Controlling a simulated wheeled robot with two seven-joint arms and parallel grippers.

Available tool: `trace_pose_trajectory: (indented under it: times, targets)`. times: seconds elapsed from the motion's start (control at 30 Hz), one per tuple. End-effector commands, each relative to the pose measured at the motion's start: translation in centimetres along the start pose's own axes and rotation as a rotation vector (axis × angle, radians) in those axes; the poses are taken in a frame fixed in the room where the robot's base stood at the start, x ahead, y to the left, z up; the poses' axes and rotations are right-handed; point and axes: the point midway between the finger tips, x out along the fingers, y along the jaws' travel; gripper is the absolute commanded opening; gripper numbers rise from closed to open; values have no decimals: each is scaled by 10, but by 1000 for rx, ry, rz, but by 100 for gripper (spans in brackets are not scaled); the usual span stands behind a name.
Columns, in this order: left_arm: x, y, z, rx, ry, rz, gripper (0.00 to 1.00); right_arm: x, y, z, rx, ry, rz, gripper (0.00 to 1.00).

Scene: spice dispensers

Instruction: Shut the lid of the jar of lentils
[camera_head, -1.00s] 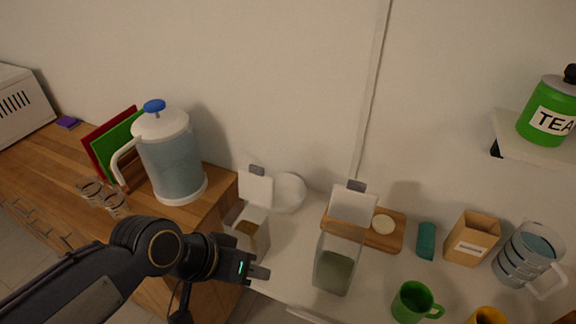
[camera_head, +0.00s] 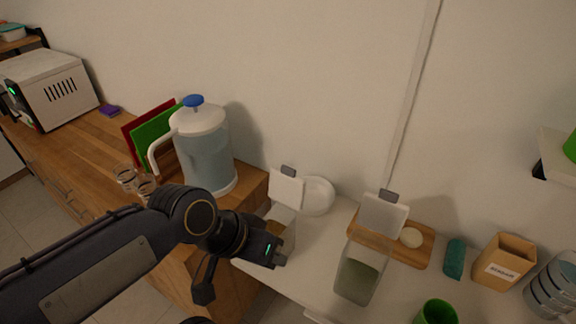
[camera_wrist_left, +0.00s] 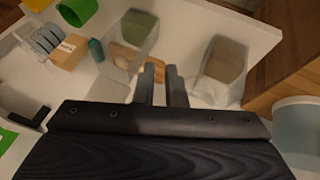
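Two clear jars have their white lids raised. The right jar (camera_head: 358,279) holds greenish contents, perhaps the lentils; its lid (camera_head: 382,214) stands up at the back. The left jar (camera_head: 289,232) is mostly hidden by my left gripper (camera_head: 279,258) in the head view; its lid (camera_head: 286,189) is also raised. In the left wrist view, this jar (camera_wrist_left: 222,68) shows brown contents and the greenish jar (camera_wrist_left: 138,33) is on the other side. My left gripper (camera_wrist_left: 163,84) is empty, with a narrow gap between its fingers, in front of the brown-filled jar. My right gripper is not in view.

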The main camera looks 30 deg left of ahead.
Motion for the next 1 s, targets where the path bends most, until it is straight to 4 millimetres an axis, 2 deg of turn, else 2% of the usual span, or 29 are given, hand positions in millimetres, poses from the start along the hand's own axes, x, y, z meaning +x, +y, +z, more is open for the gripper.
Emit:
trace_pose_trajectory:
  times: [0.07,0.23,0.4,0.5,0.6,0.7,0.87,1.0]
  targets:
    - [-10,-5,-33,28,-30,-25,0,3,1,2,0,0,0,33]
    - [-29,-20,-124,95,-119,-115,0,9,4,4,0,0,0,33]
    - [-28,-34,-210,136,-205,-217,0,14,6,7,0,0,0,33]
    - [-21,-41,-246,143,-245,-269,0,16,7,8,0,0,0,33]
    - [-15,-45,-270,144,-273,-307,0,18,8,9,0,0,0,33]
    - [-11,-47,-284,143,-288,-329,0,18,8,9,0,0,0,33]
    - [-4,-50,-287,141,-297,-339,0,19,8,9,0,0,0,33]
    - [14,-57,-281,141,-298,-339,0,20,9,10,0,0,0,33]
